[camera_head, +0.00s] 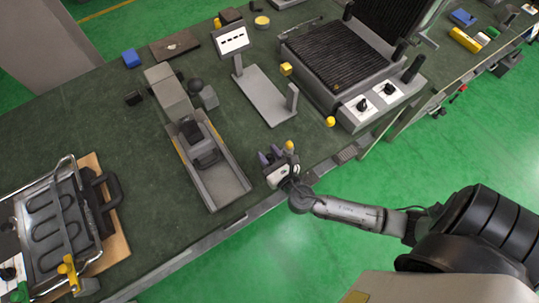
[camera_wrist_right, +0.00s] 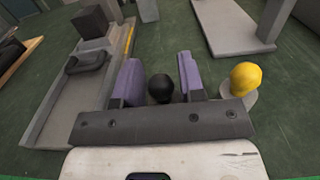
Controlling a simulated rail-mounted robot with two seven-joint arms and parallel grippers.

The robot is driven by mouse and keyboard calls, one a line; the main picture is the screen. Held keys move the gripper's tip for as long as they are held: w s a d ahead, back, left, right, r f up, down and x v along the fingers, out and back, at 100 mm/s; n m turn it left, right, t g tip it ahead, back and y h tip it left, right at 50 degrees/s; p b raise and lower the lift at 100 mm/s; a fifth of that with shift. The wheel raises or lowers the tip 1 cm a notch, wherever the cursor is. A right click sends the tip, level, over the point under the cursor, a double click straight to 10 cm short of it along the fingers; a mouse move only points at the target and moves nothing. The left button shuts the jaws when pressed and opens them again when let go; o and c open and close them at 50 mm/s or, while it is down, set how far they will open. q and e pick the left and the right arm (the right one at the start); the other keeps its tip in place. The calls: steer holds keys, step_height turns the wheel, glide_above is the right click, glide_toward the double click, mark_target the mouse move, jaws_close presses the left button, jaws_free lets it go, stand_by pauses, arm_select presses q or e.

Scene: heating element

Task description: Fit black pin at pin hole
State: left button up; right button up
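My right gripper (camera_head: 272,158) is low over the front edge of the bench, fingers pointing to the bench. In the right wrist view its two purple-padded fingers (camera_wrist_right: 160,80) are apart. The round head of the black pin (camera_wrist_right: 160,88) sits between them, with narrow gaps at its sides. The pin's shaft is hidden, and I do not make the pin out in the head view. A yellow ball-headed pin (camera_wrist_right: 244,78) stands on a light disc just right of the fingers; it also shows in the head view (camera_head: 289,146). I cannot pick out the pin hole. My left gripper is out of view.
A grey channel fixture (camera_head: 222,187) lies left of the gripper. A grey stand (camera_head: 265,98) with a white sign is behind it. A ribbed black heating unit (camera_head: 340,55) is at the back right. A wire rack assembly (camera_head: 55,225) is at far left.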

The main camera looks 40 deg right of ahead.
steer(key=c, duration=0.6)
steer(key=shift+r, duration=0.1)
